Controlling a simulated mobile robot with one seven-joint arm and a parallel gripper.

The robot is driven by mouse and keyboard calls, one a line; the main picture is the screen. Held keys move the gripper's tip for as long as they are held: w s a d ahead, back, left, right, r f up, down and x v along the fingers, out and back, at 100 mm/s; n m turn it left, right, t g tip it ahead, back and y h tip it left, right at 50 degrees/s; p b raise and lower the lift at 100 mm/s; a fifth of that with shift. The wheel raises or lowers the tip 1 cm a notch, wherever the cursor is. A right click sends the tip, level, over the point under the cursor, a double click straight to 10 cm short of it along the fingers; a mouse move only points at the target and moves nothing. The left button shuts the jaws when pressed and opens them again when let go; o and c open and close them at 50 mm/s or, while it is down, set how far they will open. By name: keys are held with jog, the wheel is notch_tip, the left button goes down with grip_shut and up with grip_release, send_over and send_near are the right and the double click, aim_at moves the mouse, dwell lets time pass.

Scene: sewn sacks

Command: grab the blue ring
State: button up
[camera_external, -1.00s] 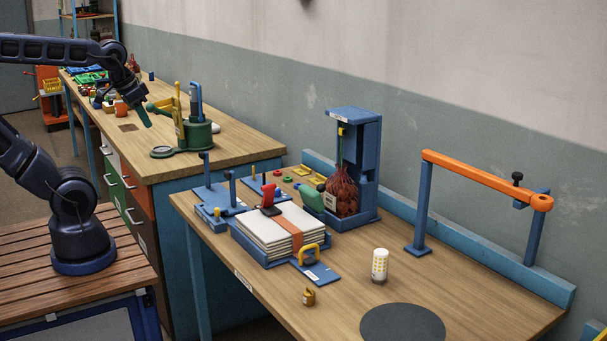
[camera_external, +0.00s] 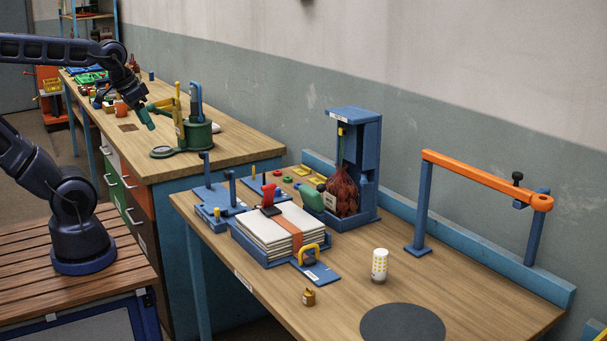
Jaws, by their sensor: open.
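My gripper (camera_external: 149,116) hangs from the arm at the upper left, over the far workbench (camera_external: 224,144). Its green fingers are apart and hold nothing that I can make out. They are just left of a green pot-like fixture (camera_external: 197,136) with a yellow upright lever (camera_external: 178,108) and a blue upright handle (camera_external: 196,97). I cannot pick out a blue ring for certain. Small rings lie on the near bench, one green (camera_external: 287,179) and one red (camera_external: 276,172).
On the near bench stand a blue frame with a dark red net sack (camera_external: 343,193), a strapped white stack (camera_external: 271,234), a white-yellow cup (camera_external: 379,265) and an orange bar (camera_external: 480,178). Small coloured items crowd the far bench's back end. The near bench's front right is mostly clear.

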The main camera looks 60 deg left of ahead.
jog(key=w+a+f+m+g, duration=0.15)
jog(key=w+m, duration=0.35)
jog(key=w, duration=2.2)
jog(key=w+a+f+m, duration=0.1)
jog(key=w+a+f, duration=0.1)
jog(key=w+f, duration=0.6)
jog(key=w+a+f+m+h, duration=0.1)
jog(key=w+a+f, duration=0.1)
jog(key=w+f, duration=0.7)
jog(key=w+a+f+m+g+h, duration=0.1)
jog(key=w+f+m, duration=0.1)
jog(key=w+f, duration=0.6)
jog(key=shift+w+a+f, duration=0.3)
jog(key=shift+w+a, duration=0.1)
jog(key=shift+x, duration=3.05)
jog(key=shift+w+a, duration=0.1)
jog(key=shift+a, duration=0.05)
jog(key=c, duration=1.1)
jog(key=shift+o, duration=0.2)
